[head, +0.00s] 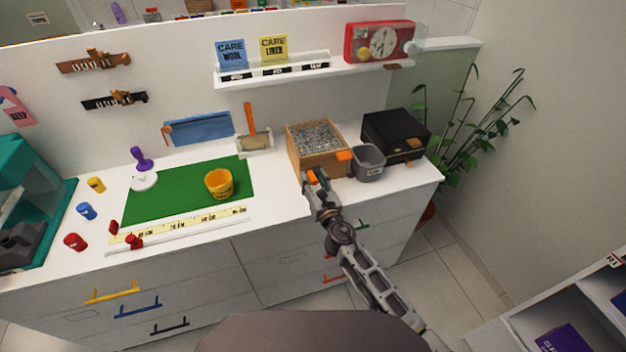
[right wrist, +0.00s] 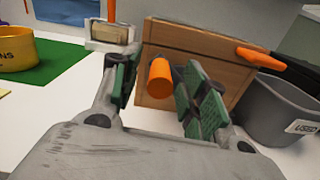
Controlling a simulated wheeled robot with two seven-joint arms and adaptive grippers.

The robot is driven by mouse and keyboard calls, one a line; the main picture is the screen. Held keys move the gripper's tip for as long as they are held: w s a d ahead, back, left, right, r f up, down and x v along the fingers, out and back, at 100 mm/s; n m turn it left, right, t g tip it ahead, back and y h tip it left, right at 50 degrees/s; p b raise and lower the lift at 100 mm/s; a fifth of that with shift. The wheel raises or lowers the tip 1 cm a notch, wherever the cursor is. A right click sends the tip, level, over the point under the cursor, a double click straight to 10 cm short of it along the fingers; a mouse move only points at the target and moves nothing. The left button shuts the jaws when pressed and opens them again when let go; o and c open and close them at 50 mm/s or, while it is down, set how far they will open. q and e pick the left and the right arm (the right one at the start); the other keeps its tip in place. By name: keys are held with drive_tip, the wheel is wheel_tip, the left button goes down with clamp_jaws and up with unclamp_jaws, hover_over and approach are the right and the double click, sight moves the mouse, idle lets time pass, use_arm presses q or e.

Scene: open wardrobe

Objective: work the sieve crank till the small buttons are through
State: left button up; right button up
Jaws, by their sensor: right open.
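The sieve box (head: 316,150) is a wooden box on the right part of the counter, with a grey speckled mass of small pieces on top. Its orange crank handle (right wrist: 160,80) sticks out from the front in the right wrist view. My right gripper (right wrist: 155,85) is open, with the handle between its green-padded fingers; I cannot tell whether they touch it. In the head view the right gripper (head: 312,182) is at the box's front. A second orange part (right wrist: 262,59) is at the box's upper right edge. The left gripper is not in view.
A grey bin (head: 369,163) stands close right of the box, with a black case (head: 395,134) behind it. A yellow cup (head: 219,183) stands on the green mat (head: 165,200) to the left. A shelf with a red clock (head: 379,42) is above.

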drive_tip(key=shift+w+a, duration=0.1)
drive_tip(key=shift+w, duration=0.15)
clamp_jaws()
idle(0.3)
drive_tip(key=shift+r+m, duration=0.1)
drive_tip(key=shift+m, duration=0.4)
idle(0.4)
